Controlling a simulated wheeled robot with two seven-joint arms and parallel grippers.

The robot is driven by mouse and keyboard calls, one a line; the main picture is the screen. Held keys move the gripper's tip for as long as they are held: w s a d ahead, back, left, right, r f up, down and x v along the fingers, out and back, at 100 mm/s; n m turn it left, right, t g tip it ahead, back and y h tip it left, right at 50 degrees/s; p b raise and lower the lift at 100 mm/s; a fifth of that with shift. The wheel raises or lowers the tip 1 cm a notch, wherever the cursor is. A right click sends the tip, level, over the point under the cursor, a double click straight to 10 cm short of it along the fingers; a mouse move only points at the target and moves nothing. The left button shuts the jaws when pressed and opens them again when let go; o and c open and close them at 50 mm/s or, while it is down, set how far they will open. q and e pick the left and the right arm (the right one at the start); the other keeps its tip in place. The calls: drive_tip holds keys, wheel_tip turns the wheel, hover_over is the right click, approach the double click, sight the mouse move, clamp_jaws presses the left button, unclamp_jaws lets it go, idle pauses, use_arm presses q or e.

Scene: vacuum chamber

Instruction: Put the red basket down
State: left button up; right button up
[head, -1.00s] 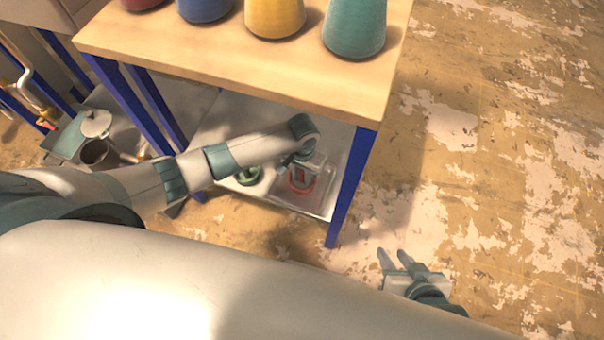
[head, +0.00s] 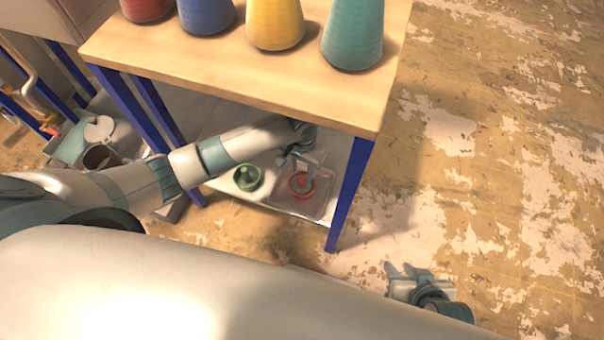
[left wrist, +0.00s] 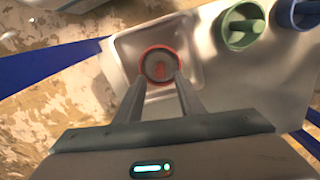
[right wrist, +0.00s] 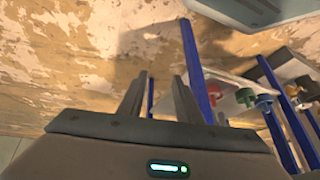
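The red basket (head: 298,188) is a small round red container standing in a shallow grey tray (head: 318,208) on the lower shelf. It also shows upright in the tray in the left wrist view (left wrist: 160,66). My left gripper (head: 303,178) is just above the red basket. In the left wrist view its fingers (left wrist: 160,78) are spread apart, with the basket beyond and between their tips; I see no grip on it. My right gripper (head: 405,270) is open and empty over the floor, away from the shelf; its parted fingers show in the right wrist view (right wrist: 162,80).
A green basket (head: 247,177) stands left of the tray, and a blue basket (left wrist: 300,12) is beyond it in the left wrist view. The wooden tabletop (head: 235,75) with several coloured vases overhangs the shelf. A blue table leg (head: 349,195) stands right of the tray.

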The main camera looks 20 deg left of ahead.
use_arm(q)
drive_tip(key=shift+r+p, duration=0.35)
drive_tip(key=shift+r, duration=1.95)
drive_tip(key=s+d+f+m+t+h, duration=0.1)
drive_tip(key=s+d+h, duration=0.15)
drive_tip(key=s, duration=0.35)
drive_tip(key=s+d+f+t+h, duration=0.1)
drive_tip(key=s+d, duration=0.3)
drive_tip(key=s, duration=0.1)
drive_tip(key=s+a+r+t+y, duration=0.2)
drive_tip(key=s+a+t, duration=0.1)
drive_tip(key=s+a, duration=0.7)
drive_tip(key=shift+s+r+n, duration=0.25)
drive_tip(key=shift+s+n, duration=0.15)
drive_tip(key=shift+s, duration=0.15)
